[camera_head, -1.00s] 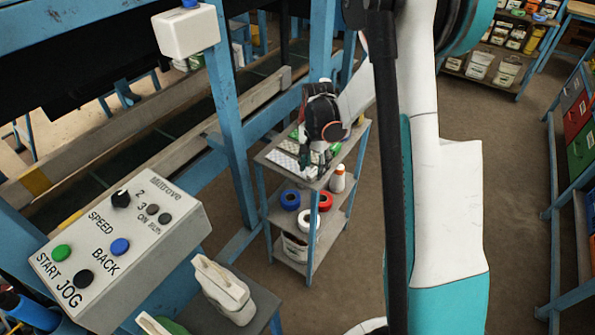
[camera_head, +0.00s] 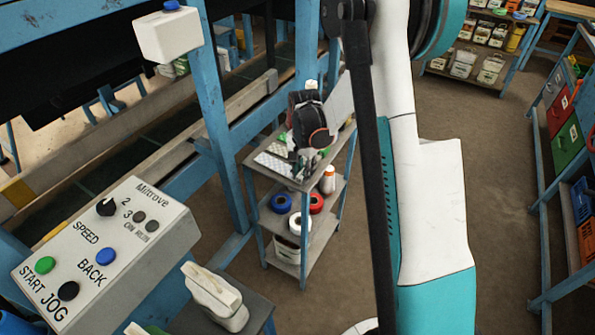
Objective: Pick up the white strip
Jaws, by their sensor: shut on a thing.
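A white strip with rows of small marks (camera_head: 274,164) lies at the left part of the small cart's top shelf (camera_head: 254,154). My gripper (camera_head: 301,174), dark and small in the camera_head view, is low over the shelf at the strip's right end. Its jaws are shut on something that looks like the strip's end. The fingertips are small, and my own wrist hides part of the shelf, so the exact contact is unclear.
Green items (camera_head: 323,152) lie beside my gripper. Lower shelves hold a blue roll (camera_head: 282,203), a red roll (camera_head: 316,203), a white roll (camera_head: 299,224) and an orange-white bottle (camera_head: 328,180). A blue post (camera_head: 210,90) stands left. A control box (camera_head: 100,250) is in front.

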